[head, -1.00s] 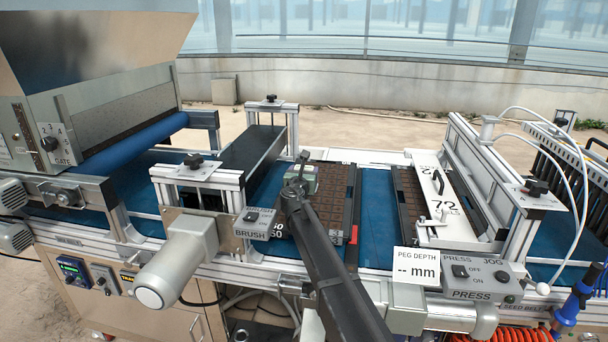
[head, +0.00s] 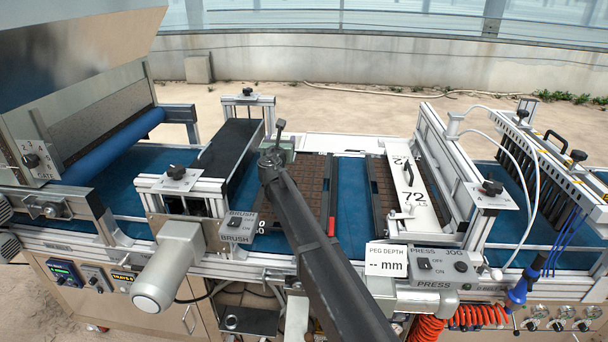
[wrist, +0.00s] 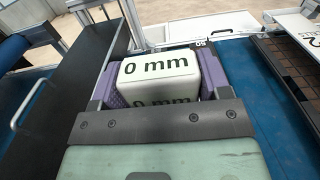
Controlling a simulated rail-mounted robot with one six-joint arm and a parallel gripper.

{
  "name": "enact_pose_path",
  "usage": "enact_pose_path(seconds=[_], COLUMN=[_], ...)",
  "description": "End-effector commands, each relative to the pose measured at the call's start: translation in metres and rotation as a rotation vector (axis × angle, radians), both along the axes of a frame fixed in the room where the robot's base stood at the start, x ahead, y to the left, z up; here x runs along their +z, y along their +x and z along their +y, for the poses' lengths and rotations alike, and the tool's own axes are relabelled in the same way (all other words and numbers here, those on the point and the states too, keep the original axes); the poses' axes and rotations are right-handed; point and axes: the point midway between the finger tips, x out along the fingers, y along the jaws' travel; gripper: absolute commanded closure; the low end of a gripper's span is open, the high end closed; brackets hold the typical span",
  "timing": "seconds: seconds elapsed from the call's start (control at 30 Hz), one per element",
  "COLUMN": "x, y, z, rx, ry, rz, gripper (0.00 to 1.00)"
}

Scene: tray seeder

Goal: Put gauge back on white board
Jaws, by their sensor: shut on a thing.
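The gauge (wrist: 158,68) is a white rounded block marked "0 mm". In the wrist view it sits between the purple pads of my gripper (wrist: 160,82), which is shut on it. In the head view my gripper (head: 275,152) is over the far left part of the dark cell tray (head: 312,185), and the gauge cannot be made out there. A flat white board (head: 345,143) lies along the far side of the belt, to the right of and beyond my gripper. It also shows in the wrist view (wrist: 215,26), beyond the gauge.
A dark brush housing (head: 232,150) on an aluminium frame stands close to the left of my gripper. A white plate marked 72 (head: 412,195) and the press frame (head: 450,160) stand to the right. Blue belt (head: 350,200) shows between the trays.

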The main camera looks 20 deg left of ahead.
Motion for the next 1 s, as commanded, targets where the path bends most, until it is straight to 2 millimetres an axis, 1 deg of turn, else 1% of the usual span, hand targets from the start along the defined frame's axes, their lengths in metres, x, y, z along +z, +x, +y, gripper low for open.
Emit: enact_pose_path(seconds=[0.03, 0.2, 0.3, 0.4, 0.47, 0.6, 0.67, 0.8, 0.83, 1.0], x=[-0.027, -0.088, -0.121, -0.143, -0.146, -0.144, -0.153, -0.183, -0.185, -0.179], y=[0.0, 0.0, 0.0, 0.0, 0.0, 0.0, 0.0, 0.0, 0.0, 0.0], z=[0.0, 0.0, 0.0, 0.0, 0.0, 0.0, 0.0, 0.0, 0.0, 0.0], rx=[0.0, 0.0, 0.0, 0.0, 0.0, 0.0, 0.0, 0.0, 0.0, 0.0], ry=[0.0, 0.0, 0.0, 0.0, 0.0, 0.0, 0.0, 0.0, 0.0, 0.0], rz=[0.0, 0.0, 0.0, 0.0, 0.0, 0.0, 0.0, 0.0, 0.0, 0.0], gripper=[0.63, 0.63, 0.63, 0.63, 0.63, 0.63, 0.63, 0.63, 0.63, 0.63])
